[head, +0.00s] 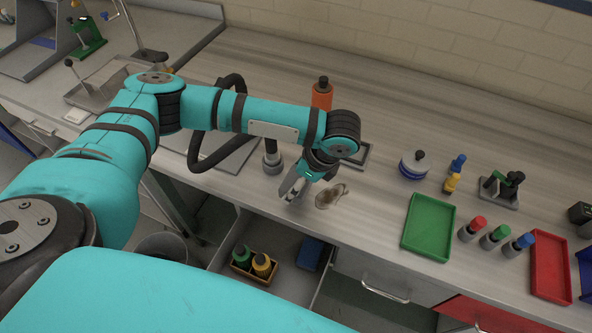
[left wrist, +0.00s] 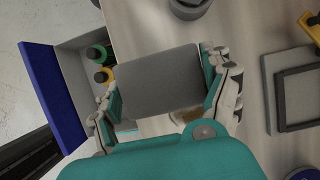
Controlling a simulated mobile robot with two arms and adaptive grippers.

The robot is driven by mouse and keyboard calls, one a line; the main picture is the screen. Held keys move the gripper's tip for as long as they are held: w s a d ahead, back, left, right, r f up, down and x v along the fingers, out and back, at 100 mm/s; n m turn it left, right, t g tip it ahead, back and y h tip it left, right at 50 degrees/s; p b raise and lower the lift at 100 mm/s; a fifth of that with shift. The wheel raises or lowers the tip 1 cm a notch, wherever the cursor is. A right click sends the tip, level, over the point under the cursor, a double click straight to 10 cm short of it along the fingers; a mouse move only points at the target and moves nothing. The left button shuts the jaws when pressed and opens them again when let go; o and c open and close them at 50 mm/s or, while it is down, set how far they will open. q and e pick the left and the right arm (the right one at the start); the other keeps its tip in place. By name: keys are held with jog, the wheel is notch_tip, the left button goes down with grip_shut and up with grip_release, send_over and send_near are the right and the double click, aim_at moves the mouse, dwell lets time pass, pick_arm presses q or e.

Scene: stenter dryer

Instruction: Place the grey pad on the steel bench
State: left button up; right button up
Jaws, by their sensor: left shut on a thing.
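My left gripper (head: 295,190) is shut on the grey pad (left wrist: 158,82), which spans between its two fingers in the left wrist view. In the head view the gripper is over the front edge of the long pale bench (head: 385,140), just above the open drawer's back side. The pad is mostly hidden there by the hand and arm. Whether the pad touches the bench top cannot be told. My right gripper is not in view.
An open drawer (head: 222,259) below holds a green and a yellow bottle and a blue block. An orange bottle (head: 322,94) and a dark-topped post (head: 272,157) stand near my arm. A green tray (head: 429,227) lies to the right. The bench's back middle is clear.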

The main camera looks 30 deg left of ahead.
aim_at(295, 176)
pick_arm(q)
jog(key=w+a, duration=0.1)
jog(key=w, duration=0.2)
jog(key=shift+a+f, duration=0.15)
jog(key=shift+a, duration=0.25)
jog(key=shift+w+a+f+p, duration=0.15)
jog(key=shift+f+p, duration=0.25)
jog(key=shift+f, duration=0.25)
jog(key=shift+w+a+f+p, duration=0.1)
jog(key=shift+f+p, duration=0.3)
jog(key=shift+f, duration=0.75)
jog(key=shift+f, duration=0.1)
jog(key=o, duration=1)
jog(key=shift+c, duration=0.2)
jog(key=b+v, duration=0.2)
jog(key=v, duration=0.9)
jog(key=shift+d+r+b, duration=0.15)
jog(key=shift+r+b, duration=0.15)
jog(key=shift+r, duration=0.3)
